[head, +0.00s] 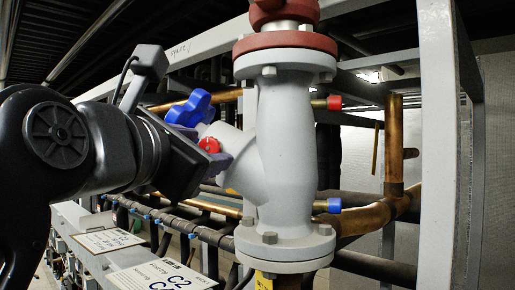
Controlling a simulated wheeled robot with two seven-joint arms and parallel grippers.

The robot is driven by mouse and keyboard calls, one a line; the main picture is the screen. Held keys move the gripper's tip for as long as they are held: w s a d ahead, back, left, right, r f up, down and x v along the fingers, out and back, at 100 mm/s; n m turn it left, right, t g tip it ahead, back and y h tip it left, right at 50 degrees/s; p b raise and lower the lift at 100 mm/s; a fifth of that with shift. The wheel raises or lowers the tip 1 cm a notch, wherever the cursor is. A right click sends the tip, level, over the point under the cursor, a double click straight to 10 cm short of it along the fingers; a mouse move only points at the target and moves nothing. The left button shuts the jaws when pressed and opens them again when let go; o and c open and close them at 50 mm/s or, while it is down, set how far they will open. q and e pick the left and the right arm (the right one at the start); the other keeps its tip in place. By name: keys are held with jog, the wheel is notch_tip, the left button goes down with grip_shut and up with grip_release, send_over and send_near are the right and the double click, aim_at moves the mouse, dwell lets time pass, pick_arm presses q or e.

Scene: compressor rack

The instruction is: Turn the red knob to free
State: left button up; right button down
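The red knob (209,145) is a small red piece at the left side of the grey valve body (285,150), below a blue handle (190,108). My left gripper (218,162) comes in from the left, with its dark tip right by the knob, at its lower side. The gripper's dark body hides part of the valve's side branch. I cannot tell whether the fingers touch the knob or how far apart they are. My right gripper is not in view.
A red-capped fitting (335,103) and a blue-capped fitting (327,205) stick out to the right of the valve. A white frame post (440,150) stands at the right. Copper pipes (393,150) run behind. White label plates (110,241) lie at the lower left.

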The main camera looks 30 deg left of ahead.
pick_arm(q)
jog(key=shift+s, duration=0.15)
jog(key=b+v, duration=0.1)
jog(key=v, duration=0.6)
jog(key=shift+s, duration=0.35)
dwell(0.3)
